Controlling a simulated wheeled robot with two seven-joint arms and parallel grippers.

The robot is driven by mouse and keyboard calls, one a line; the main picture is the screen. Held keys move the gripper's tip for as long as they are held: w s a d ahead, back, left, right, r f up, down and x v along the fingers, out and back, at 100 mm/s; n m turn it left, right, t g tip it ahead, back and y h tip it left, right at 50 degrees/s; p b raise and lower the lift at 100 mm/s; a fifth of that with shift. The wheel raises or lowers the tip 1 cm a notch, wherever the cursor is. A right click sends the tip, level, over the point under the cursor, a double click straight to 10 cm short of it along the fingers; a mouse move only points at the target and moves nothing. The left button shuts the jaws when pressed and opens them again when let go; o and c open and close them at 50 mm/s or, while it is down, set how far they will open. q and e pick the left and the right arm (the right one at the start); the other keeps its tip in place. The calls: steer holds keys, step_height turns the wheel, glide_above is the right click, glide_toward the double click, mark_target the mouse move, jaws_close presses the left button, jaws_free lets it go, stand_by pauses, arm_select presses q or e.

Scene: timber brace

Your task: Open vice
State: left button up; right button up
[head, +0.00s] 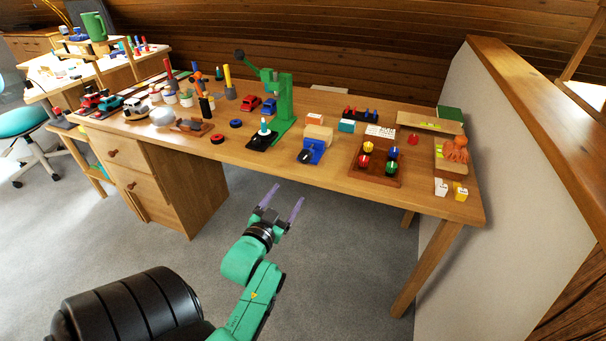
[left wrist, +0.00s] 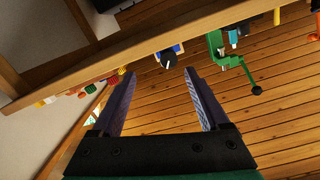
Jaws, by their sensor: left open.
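The vice looks to be the small blue device (head: 313,149) with a black handle at the front edge of the wooden table. A pale wooden block (head: 318,133) is at its back side; I cannot tell whether its jaws grip the block. The vice also shows in the left wrist view (left wrist: 170,50), past the table edge. My left gripper (head: 287,196) is open and empty, in front of the table edge and apart from the vice. Its two fingers also show in the left wrist view (left wrist: 159,74). My right gripper is not in view.
A green press (head: 284,105) stands left of the vice on the table (head: 240,150). A brown tray with coloured round pieces (head: 376,178) lies to its right. Several toy cars and pots fill the left part. A pale partition (head: 450,130) stands at the right.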

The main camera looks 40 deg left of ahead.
mark_target(304, 159)
arm_select(q)
steer(key=r+x, duration=0.1)
steer(key=x, duration=0.3)
steer(key=r+x, duration=0.1)
steer(key=x, duration=0.4)
steer(key=a+r+x, duration=0.1)
steer(key=x, duration=0.4)
jaws_close()
steer(key=shift+r, duration=0.2)
steer(key=n+p, duration=0.3)
steer(key=shift+r, duration=0.2)
steer(key=shift+f+n, duration=0.2)
steer(key=shift+n, duration=0.2)
steer(key=shift+f, duration=0.15)
jaws_free()
